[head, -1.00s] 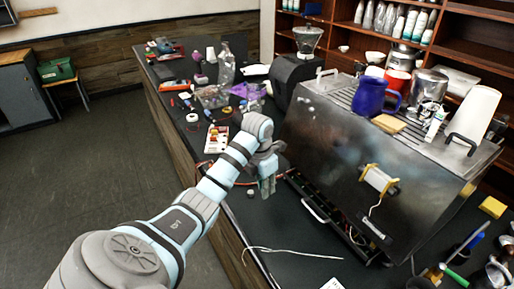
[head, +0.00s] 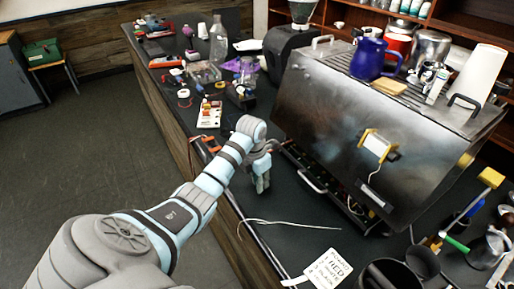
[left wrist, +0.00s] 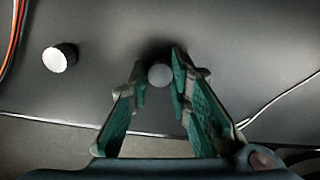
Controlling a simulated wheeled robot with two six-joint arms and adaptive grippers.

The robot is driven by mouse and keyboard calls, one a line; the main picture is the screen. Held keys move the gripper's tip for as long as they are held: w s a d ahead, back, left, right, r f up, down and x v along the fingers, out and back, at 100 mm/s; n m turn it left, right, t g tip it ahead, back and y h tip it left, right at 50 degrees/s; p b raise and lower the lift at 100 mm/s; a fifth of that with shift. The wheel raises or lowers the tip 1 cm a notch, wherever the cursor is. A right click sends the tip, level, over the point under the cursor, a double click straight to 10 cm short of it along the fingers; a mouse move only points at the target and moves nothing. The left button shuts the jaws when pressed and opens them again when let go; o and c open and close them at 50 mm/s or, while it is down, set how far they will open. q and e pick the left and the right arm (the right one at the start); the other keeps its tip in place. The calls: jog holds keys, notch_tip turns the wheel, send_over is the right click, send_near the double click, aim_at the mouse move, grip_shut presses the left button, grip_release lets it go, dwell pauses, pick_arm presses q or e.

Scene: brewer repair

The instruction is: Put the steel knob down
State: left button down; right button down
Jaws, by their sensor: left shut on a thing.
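In the left wrist view, a small round grey knob (left wrist: 160,75), apparently the steel knob, sits between the tips of my left gripper (left wrist: 158,84). The gripper is shut on it, close over the dark counter (left wrist: 110,60); I cannot tell whether the knob touches the counter. In the head view my left gripper (head: 261,180) points down near the counter's front edge, left of the steel brewer (head: 330,125), and its fingers hide the knob. My right gripper is not in view.
A second knob, black with a pale top (left wrist: 60,57), stands on the counter beside the gripper. Red and orange wires (left wrist: 14,35) lie beyond it. A white cable (head: 285,223) and a written card (head: 329,269) lie nearer. Counter around the gripper is mostly bare.

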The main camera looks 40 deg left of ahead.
pick_arm(q)
jog(key=c, duration=1.5)
grip_release()
jog(key=shift+o, duration=0.2)
